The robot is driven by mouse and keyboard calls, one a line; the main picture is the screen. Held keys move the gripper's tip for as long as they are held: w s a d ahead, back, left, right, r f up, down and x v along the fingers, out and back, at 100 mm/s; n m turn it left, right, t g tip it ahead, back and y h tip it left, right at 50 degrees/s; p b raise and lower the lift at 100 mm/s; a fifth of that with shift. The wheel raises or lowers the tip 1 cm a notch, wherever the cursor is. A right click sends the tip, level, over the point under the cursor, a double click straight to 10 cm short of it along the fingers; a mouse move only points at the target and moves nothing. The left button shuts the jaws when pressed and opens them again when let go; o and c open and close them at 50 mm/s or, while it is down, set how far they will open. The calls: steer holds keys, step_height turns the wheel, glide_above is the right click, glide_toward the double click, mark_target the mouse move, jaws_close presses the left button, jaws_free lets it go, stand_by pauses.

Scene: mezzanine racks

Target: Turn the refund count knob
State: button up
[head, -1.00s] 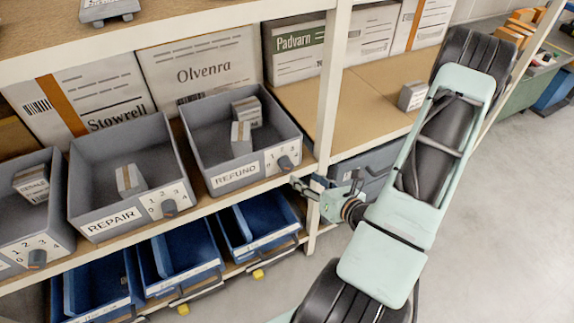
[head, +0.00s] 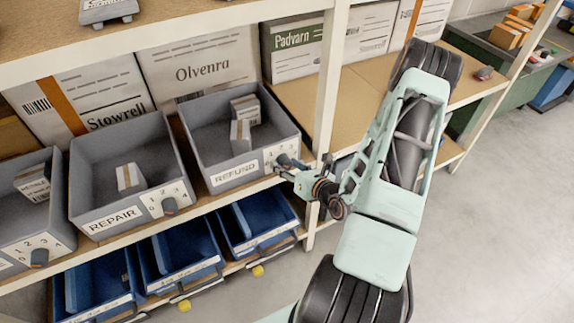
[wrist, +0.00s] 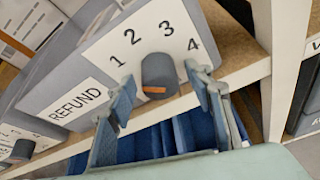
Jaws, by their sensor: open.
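The refund count knob (wrist: 159,75) is a dark grey cylinder with an orange mark on its lower front. It sits on a white plate (wrist: 128,53) with the numbers 1 to 4 in an arc above it. The plate is on the front of the grey REFUND bin (head: 236,174), which holds small boxes. In the head view the knob (head: 284,160) is close to the fingertips. My gripper (wrist: 160,84) is open, with one finger on each side of the knob in the wrist view. I cannot tell whether either finger touches it.
The grey REPAIR bin (head: 112,219), with its own knob (head: 169,206), stands to the left, beside another grey bin (head: 22,247). Blue bins (head: 258,240) are below. A cream rack post (head: 328,95) rises just right of the REFUND bin. The floor (head: 490,230) at right is clear.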

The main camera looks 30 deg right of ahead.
steer(key=c, duration=1.2)
steer(key=shift+o, duration=0.2)
steer(key=m+y+b, duration=0.1)
steer(key=m+y, duration=0.1)
steer(key=m, duration=0.1)
steer(key=shift+d+f+m+t, duration=0.1)
steer(key=shift+m+t, duration=0.2)
steer(key=shift+m+t+y+b, duration=0.3)
steer(key=shift+m+y+b, duration=0.4)
steer(key=shift+m, duration=0.6)
steer(key=shift+y, duration=0.3)
steer(key=o, duration=1.2)
steer(key=shift+c, duration=0.2)
